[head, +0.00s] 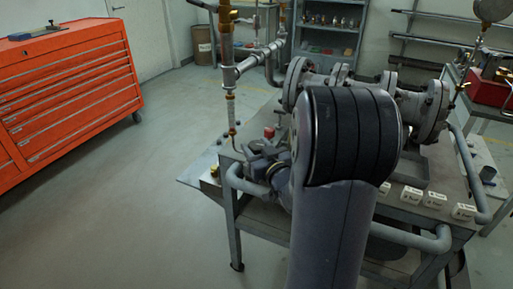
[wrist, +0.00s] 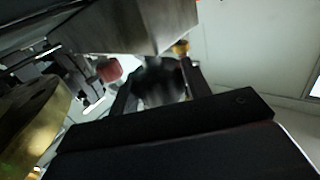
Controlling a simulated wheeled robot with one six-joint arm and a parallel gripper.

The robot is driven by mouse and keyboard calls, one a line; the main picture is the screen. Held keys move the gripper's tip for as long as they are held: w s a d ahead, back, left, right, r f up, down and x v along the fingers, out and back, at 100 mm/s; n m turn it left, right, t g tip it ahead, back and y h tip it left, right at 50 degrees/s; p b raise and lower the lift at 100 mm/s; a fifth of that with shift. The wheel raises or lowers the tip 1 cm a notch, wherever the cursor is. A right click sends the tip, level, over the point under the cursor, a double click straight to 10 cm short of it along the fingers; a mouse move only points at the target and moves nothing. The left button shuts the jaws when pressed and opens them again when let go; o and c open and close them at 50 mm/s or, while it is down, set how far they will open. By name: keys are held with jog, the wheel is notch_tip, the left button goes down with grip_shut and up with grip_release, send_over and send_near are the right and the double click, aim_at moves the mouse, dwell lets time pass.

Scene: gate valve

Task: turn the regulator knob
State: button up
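In the wrist view my gripper (wrist: 158,72) has its two dark fingers apart, one on each side of a dark, rounded, blurred thing (wrist: 160,85). It may be the regulator knob, but I cannot tell for sure, nor whether the fingers touch it. A red knob-like part (wrist: 109,70) is left of the fingers. In the head view a small red part (head: 268,132) shows above the table's left end, close to dark parts that may be my gripper. My own arm hides much of this spot.
A grey pipe assembly with flanges (head: 436,110) stands on the metal table (head: 400,222). A vertical pipe (head: 227,70) rises at its left. Brass surfaces (wrist: 35,125) are close in the wrist view. An orange tool cabinet (head: 70,90) stands left. The floor between is clear.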

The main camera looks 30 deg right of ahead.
jog(key=c, duration=0.5)
